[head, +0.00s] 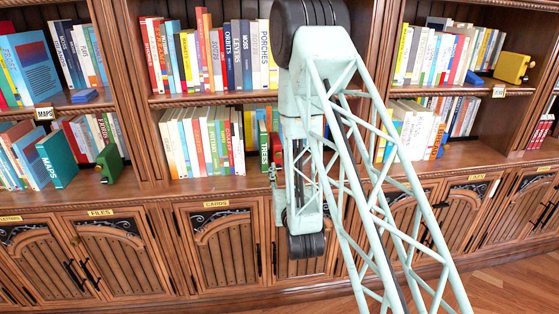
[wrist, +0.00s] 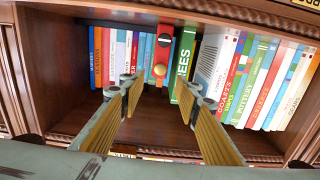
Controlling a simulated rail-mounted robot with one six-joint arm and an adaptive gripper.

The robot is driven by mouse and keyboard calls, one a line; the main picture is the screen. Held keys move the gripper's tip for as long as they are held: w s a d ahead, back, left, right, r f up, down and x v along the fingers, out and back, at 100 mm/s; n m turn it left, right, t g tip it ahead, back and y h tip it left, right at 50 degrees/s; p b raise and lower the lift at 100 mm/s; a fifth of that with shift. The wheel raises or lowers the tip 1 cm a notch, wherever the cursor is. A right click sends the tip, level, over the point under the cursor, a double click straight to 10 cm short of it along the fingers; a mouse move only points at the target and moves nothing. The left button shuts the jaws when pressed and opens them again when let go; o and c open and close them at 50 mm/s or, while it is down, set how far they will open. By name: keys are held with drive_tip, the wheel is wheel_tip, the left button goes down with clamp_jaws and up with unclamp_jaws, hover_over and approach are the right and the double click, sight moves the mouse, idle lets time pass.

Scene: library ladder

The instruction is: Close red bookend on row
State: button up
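A narrow red block with a round orange-yellow knob (wrist: 162,55), apparently the red bookend, stands on the lower middle shelf in the wrist view. A green book lettered "TREES" (wrist: 184,65) is beside it, followed by a row of mostly pale books (wrist: 255,80). In the head view the green book (head: 264,145) stands at the row's right end, and my arm hides most of the bookend. My gripper (wrist: 158,88) is open and empty. Its two yellow-padded fingers point into the shelf, one on either side of the bookend in the picture. I see no contact.
More books (wrist: 120,50) stand close on the bookend's other side in the wrist view. Wooden shelf boards and uprights frame the bay. A green bookend (head: 109,163) and a yellow one (head: 512,67) stand in neighbouring bays. Closed cabinets (head: 225,245) lie below.

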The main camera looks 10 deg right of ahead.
sight(279, 155)
drive_tip(key=shift+w+d+b, duration=0.15)
drive_tip(key=shift+w+b, duration=0.1)
drive_tip(key=shift+w, duration=2)
drive_tip(key=shift+w+d+b, duration=0.15)
drive_tip(key=shift+w+b, duration=0.05)
drive_tip(key=shift+w, duration=2.05)
clamp_jaws()
